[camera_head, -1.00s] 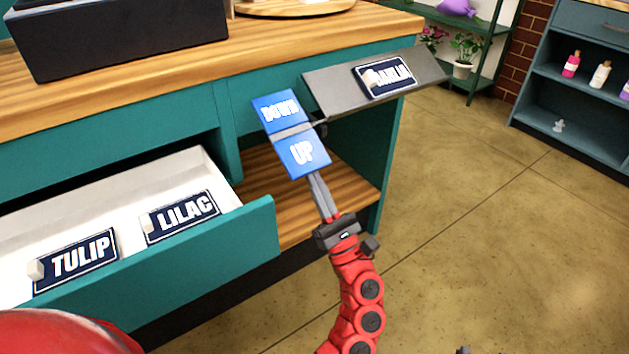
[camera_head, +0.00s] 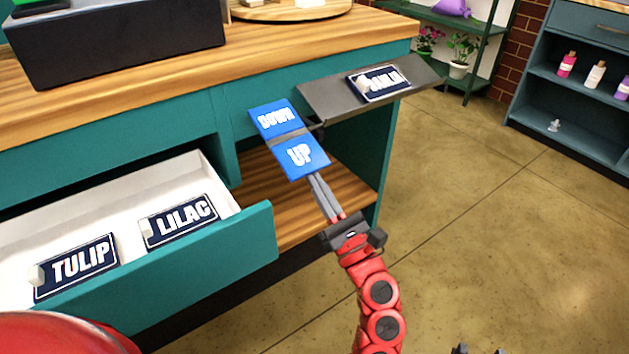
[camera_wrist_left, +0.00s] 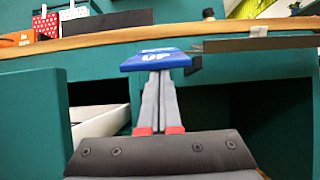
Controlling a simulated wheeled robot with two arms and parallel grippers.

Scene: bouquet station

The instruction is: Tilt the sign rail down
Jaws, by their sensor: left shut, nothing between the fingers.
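The grey sign rail (camera_head: 330,97) sticks out from the right end of the counter and carries a navy sign (camera_head: 379,83), which seems to read DAHLIA. Beside its left end is a blue two-part paddle, with a DOWN panel (camera_head: 275,117) farther away and an UP panel (camera_head: 300,156) nearer. My left gripper (camera_head: 314,179) is shut and empty, its tips at the near edge of the UP panel. In the left wrist view the tips reach the blue panel (camera_wrist_left: 157,60); exact contact is hidden. A dark piece at the bottom edge may be my right gripper (camera_head: 478,350).
An open drawer (camera_head: 262,232) at the left holds TULIP (camera_head: 77,266) and LILAC (camera_head: 179,221) signs. A dark box (camera_head: 125,45) stands on the wooden counter (camera_head: 275,52). A shelf with bottles (camera_head: 580,105) is at the far right. The floor at right is clear.

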